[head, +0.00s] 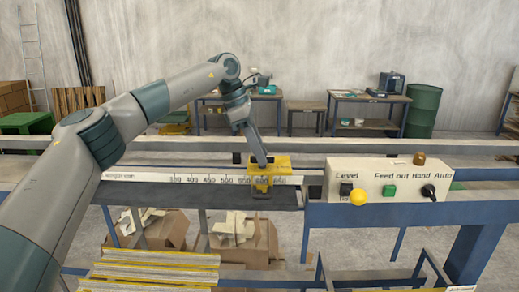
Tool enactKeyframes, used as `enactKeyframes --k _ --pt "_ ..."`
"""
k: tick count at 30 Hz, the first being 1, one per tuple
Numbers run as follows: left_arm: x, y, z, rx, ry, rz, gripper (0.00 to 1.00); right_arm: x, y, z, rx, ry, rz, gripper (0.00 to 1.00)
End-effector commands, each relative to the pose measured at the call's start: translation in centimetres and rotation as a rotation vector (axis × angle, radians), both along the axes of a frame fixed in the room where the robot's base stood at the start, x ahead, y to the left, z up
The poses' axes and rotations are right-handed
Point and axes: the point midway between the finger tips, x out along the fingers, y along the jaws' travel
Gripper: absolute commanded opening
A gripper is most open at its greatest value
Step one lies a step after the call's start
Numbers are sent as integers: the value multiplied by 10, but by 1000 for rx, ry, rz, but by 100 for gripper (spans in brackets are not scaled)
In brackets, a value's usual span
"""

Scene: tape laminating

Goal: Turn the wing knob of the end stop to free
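The yellow end stop (283,166) sits on the white measuring rail, over the upper numbers of the scale. My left arm reaches in from the left, and its gripper (262,164) points down at the left part of the end stop, touching it or just above it. The wing knob cannot be made out; the gripper may cover it. At this size I cannot tell whether the fingers are open or shut on the knob. My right gripper is not in view.
The scale rail (150,175) runs left to right. Yellow-edged strips (150,268) lie at the lower front, with cardboard boxes (160,228) below the rail.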

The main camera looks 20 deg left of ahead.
Motion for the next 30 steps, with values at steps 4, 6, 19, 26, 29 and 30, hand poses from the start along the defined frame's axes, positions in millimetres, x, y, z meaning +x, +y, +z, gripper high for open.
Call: enactKeyframes --k 4,6,19,26,29,30 --pt "0 0 0 0 0 0 30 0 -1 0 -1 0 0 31" --pt "0 0 0 0 0 0 18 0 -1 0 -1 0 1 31" --pt "0 0 -1 0 0 15 0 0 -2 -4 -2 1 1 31" --pt "0 0 -2 0 -3 87 0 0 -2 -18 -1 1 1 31" --pt "-1 -1 -4 0 -3 141 0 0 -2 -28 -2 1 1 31" --pt "-1 0 -4 0 -4 168 0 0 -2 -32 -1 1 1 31"
